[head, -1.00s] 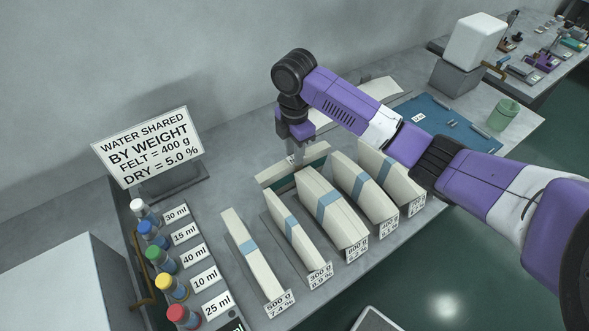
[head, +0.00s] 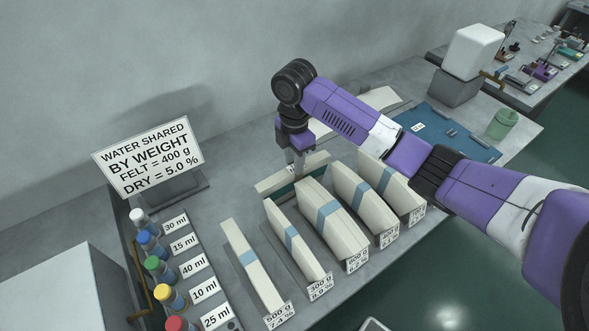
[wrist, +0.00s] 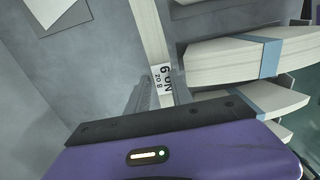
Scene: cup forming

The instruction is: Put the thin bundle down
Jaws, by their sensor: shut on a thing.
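The thin bundle (head: 268,186), pale with a dark green stretch along its side, lies crosswise behind the row of thicker bundles. My gripper (head: 298,170) points down and is shut on it near its middle. In the wrist view the thin bundle (wrist: 148,35) is a narrow pale strip running up the picture, with a small printed label beside my gripper's dark edge. Its lower part is hidden by my gripper. I cannot tell whether its underside touches the table.
Several blue-banded bundles (head: 340,222) stand in a row just in front, close to the held one. A sign (head: 150,155) stands at the back left, and capped bottles (head: 158,268) line the left. Bare table (head: 225,190) lies left of the thin bundle. A blue mat (head: 455,135) is at right.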

